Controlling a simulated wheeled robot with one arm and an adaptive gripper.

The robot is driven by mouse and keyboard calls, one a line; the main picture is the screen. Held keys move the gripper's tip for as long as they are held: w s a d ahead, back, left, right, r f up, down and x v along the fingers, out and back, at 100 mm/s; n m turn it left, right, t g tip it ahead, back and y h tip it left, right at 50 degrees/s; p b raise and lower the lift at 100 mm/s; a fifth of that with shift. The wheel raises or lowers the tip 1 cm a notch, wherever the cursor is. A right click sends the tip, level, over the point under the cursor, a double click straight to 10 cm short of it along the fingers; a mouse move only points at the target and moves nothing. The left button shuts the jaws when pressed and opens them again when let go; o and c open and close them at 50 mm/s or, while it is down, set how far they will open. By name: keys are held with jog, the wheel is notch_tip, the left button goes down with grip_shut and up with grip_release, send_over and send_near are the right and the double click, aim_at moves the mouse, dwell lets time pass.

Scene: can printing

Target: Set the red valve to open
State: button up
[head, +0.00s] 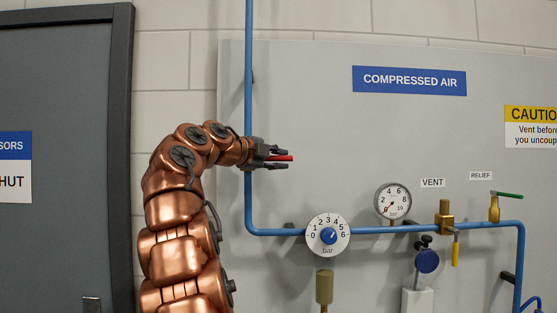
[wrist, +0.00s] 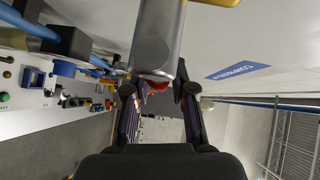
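My gripper (head: 279,157) is beside the vertical blue pipe (head: 249,90) at the left of the panel, its fingers pointing right in the head view. The red valve's handle (head: 284,158) lies roughly level, across the line of this pipe, between the two fingers. A small gap shows above and below it, so the gripper looks open around it. The valve body is hidden behind my gripper. In the wrist view the fingers (wrist: 158,92) stand apart, and a bit of red (wrist: 156,87) shows between them, partly covered by a grey metal cylinder (wrist: 160,35).
Right of my arm on the grey panel are a white dial with a blue knob (head: 328,235), a round gauge (head: 393,201), a brass vent valve with a yellow handle (head: 455,248) and a relief valve with a green handle (head: 508,195). A dark door (head: 60,80) stands at left.

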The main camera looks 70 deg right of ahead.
grip_shut()
